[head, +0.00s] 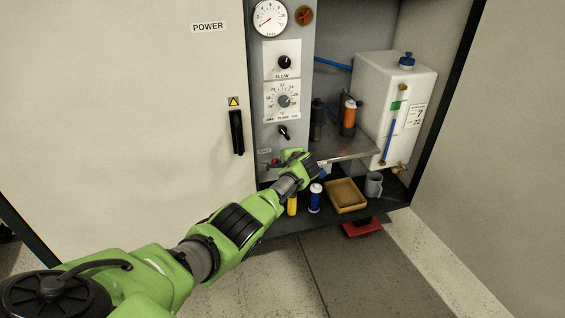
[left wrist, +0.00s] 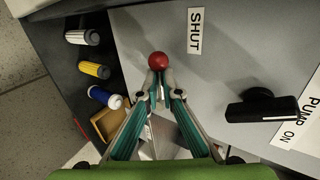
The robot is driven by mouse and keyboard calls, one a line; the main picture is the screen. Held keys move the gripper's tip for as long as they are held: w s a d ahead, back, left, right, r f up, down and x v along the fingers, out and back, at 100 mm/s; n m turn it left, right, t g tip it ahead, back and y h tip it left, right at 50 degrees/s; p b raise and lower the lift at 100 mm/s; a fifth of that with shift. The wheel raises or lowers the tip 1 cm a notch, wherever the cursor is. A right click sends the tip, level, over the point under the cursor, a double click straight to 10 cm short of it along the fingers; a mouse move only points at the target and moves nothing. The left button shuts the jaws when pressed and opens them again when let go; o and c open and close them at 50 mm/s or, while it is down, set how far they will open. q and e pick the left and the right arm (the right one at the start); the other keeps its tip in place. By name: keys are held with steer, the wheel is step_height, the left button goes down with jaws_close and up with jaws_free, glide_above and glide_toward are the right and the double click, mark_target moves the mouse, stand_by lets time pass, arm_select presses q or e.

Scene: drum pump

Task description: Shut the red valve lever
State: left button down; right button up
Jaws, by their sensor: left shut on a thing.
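The red ball knob of the valve lever (left wrist: 158,61) shows at the fingertips of my left gripper (left wrist: 159,83) in the left wrist view. The fingers are closed together on the lever just at the knob. A SHUT label (left wrist: 195,30) is on the grey panel, to the right of the knob and a little above it in that view. In the head view a small red spot, likely the knob (head: 276,162), shows low on the panel beside my green wrist, which hides the fingers. The lever's shaft is mostly hidden. My right gripper is not in view.
A black switch (left wrist: 256,106) by a PUMP ON label sits right of the lever. Several small bottles, a tan tray (head: 346,195) and a grey mug (head: 374,184) stand on the shelf below. A white tank (head: 393,95) stands at the right. The floor in front is mostly clear.

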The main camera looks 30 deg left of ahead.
arm_select(q)
steer(key=c, duration=2.2)
jaws_free()
steer(key=shift+c, duration=0.2)
steer(key=shift+d, duration=0.1)
steer(key=v, duration=1.2)
